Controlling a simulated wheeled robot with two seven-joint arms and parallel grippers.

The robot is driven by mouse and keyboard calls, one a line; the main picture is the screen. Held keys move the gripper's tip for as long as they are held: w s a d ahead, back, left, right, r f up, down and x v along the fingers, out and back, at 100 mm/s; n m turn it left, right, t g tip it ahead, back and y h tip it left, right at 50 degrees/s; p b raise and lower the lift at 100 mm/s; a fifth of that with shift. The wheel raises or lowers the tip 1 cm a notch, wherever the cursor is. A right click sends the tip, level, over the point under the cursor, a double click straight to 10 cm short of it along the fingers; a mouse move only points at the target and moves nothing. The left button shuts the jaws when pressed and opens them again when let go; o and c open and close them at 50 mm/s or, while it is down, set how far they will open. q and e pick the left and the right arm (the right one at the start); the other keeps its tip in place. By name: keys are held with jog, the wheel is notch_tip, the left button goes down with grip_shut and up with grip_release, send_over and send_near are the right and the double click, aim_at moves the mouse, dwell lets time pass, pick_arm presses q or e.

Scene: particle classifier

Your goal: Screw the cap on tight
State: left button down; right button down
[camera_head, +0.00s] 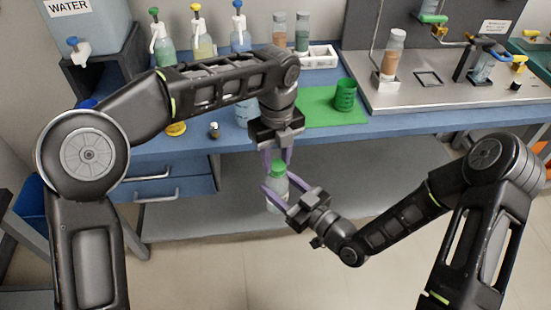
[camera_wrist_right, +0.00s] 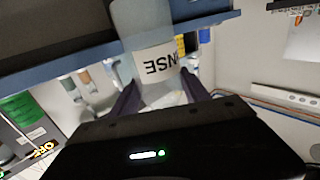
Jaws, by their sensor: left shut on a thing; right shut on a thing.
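A clear bottle (camera_head: 275,203) with a green cap (camera_head: 278,168) is held in the air in front of the blue bench's front edge in the head view. My right gripper (camera_head: 276,185) is shut on the bottle's body from the lower right. My left gripper (camera_head: 278,158) points down from above, its purple fingers shut on the green cap. The cap is at the bottle's neck; how tight it sits cannot be told. In the right wrist view the bottle (camera_wrist_right: 155,65) is between the fingers, with the label letters "NSE" upside down; the cap cannot be made out there.
The blue bench (camera_head: 390,128) lies just behind the held bottle. On it are a green mat (camera_head: 320,118) with a green cup (camera_head: 345,95), several pump bottles at the back, a white rack (camera_head: 320,62) and a metal station (camera_head: 440,92) at right. The floor in front is clear.

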pick_arm(q)
jog(key=m, duration=0.5)
jog(key=shift+d, duration=0.1)
jog(key=m, duration=0.9)
jog(key=shift+d, duration=0.15)
jog(key=shift+c, duration=2)
grip_release()
jog(key=shift+n, duration=0.3)
